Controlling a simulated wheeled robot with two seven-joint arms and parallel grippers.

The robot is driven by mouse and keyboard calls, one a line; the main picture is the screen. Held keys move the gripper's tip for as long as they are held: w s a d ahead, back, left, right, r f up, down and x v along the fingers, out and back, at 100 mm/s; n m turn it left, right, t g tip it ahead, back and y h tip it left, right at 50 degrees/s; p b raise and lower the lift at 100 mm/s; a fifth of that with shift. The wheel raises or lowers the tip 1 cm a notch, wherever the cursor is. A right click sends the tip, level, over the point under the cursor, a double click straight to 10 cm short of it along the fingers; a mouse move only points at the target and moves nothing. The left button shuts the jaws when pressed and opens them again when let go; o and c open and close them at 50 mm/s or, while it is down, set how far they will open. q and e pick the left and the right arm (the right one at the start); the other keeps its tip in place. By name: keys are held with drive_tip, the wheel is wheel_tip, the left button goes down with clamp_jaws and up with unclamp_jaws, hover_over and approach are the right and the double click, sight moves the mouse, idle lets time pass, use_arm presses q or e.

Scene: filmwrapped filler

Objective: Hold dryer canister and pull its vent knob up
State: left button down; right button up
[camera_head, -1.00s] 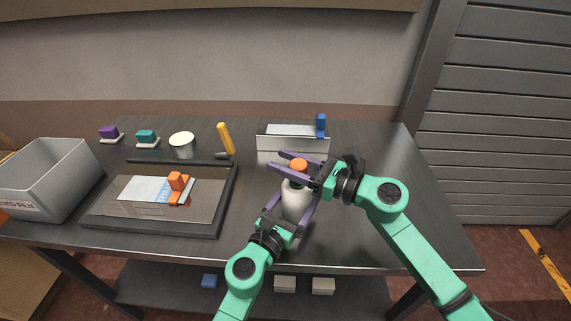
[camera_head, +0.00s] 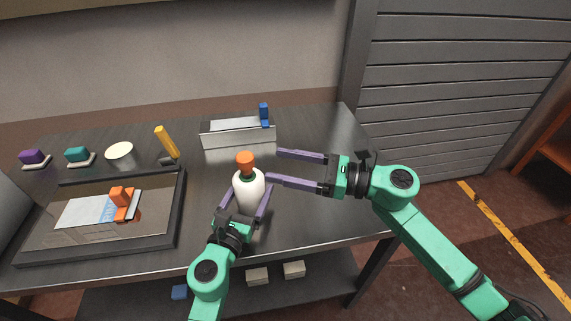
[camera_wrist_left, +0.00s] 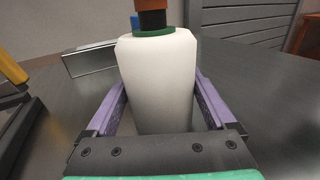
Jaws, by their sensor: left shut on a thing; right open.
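The dryer canister (camera_head: 249,190) is a white bottle shape standing upright on the table, with a green collar and a dark neck below its orange vent knob (camera_head: 245,162). My left gripper (camera_head: 246,200) is shut on the canister body, one purple finger on each side. The left wrist view shows the white canister body (camera_wrist_left: 158,80) between both fingers, with the knob cut off at the top edge. My right gripper (camera_head: 273,166) is open and empty, to the right of the knob and apart from it, its fingers pointing left.
A metal holder (camera_head: 238,137) with a blue piece stands behind the canister. A dark-framed tray (camera_head: 180,215) with a film sheet and orange tool lies to the left. A yellow-handled tool (camera_head: 167,141), white round container (camera_head: 120,155), teal block and purple block stand along the back.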

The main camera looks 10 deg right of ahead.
idle(0.3)
use_arm(q)
unclamp_jaws()
